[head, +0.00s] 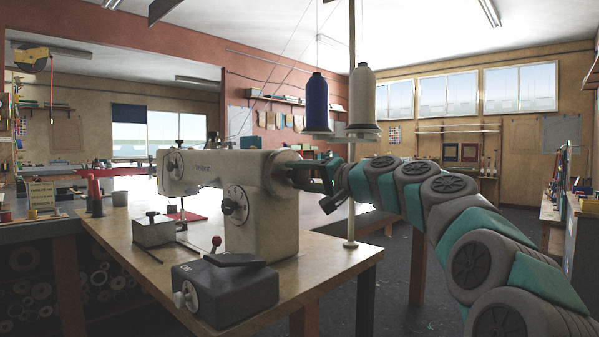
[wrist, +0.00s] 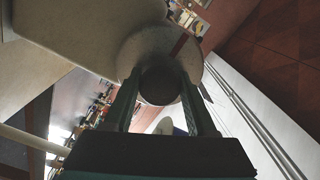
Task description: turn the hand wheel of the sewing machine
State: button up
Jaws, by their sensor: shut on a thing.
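The cream sewing machine (head: 225,172) stands on the wooden table in the head view. Its hand wheel (head: 283,172) is at the right end of the machine's body. My gripper (head: 305,174) reaches in from the right and meets the wheel. In the wrist view the pale round wheel (wrist: 132,52) lies straight ahead, with a dark round hub at its middle. My gripper (wrist: 160,90) is shut on that hub, one finger on each side. The exact finger contact is dark and partly hidden.
A thread stand pole (head: 352,200) rises close to my arm, with a blue spool (head: 317,103) and a cream spool (head: 362,97) above.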

jog(key=m, duration=0.3)
jog(key=shift+m, duration=0.4)
jog(key=m, duration=0.4)
jog(key=shift+m, duration=0.3)
jog(key=m, duration=0.8)
jog(key=shift+w+m, duration=0.1)
jog(key=shift+m, duration=0.2)
jog(key=o, duration=1.3)
jog(key=shift+r, duration=0.1)
jog(key=shift+o, duration=0.2)
jog(key=v, duration=0.8)
